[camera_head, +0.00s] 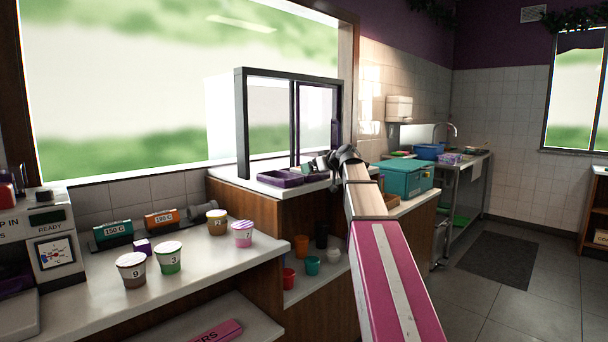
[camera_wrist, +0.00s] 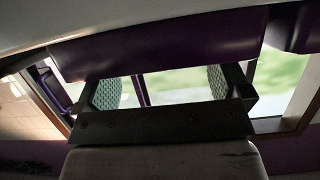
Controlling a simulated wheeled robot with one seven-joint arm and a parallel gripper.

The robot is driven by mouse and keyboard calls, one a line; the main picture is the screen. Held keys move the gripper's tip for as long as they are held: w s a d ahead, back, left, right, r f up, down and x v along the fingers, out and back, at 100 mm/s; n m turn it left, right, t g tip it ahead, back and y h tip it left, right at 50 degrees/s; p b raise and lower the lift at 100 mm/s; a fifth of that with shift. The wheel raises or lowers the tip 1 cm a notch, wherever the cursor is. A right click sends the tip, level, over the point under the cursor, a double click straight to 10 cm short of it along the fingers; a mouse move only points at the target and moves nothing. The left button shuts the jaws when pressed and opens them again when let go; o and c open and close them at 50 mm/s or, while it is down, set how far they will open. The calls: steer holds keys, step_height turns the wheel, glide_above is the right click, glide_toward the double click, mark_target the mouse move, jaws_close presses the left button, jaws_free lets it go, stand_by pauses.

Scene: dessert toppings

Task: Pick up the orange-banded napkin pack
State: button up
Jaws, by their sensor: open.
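I cannot make out an orange-banded napkin pack in either view. In the head view, my gripper (camera_head: 322,164) is at the far end of my pink and white arm, over the raised counter by the window frame. It is small and partly hidden by my wrist there. In the wrist view, my gripper (camera_wrist: 162,88) shows two textured pads set well apart, with only bright window and a dark upright between them. A purple tray (camera_head: 279,180) sits on the raised counter just left of my gripper. A purple surface (camera_wrist: 170,48) spans the wrist view just beyond the fingers.
A second purple tray (camera_head: 316,177) is beside the first. A dark window frame (camera_head: 242,125) stands behind them. A teal box (camera_head: 405,178) is right of my wrist. Several numbered cups, including a pink one (camera_head: 242,234), stand on the lower left counter.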

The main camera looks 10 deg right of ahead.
steer(key=x, duration=0.4)
steer(key=shift+w+a, duration=0.25)
steer(key=shift+c, duration=0.4)
steer(key=c, duration=0.9)
steer(key=shift+r, duration=0.5)
step_height(320, 180, up, 3)
steer(key=shift+r, duration=0.25)
steer(key=s+r, duration=0.2)
steer(key=s, duration=0.2)
steer(key=s+d+r, duration=0.1)
steer(key=s+r, duration=0.1)
steer(key=s, duration=0.1)
steer(key=s+r, duration=0.2)
steer(key=s, duration=0.2)
steer(key=shift+s+d+r, duration=0.25)
steer(key=shift+s+d, duration=0.1)
steer(key=shift+d, duration=0.05)
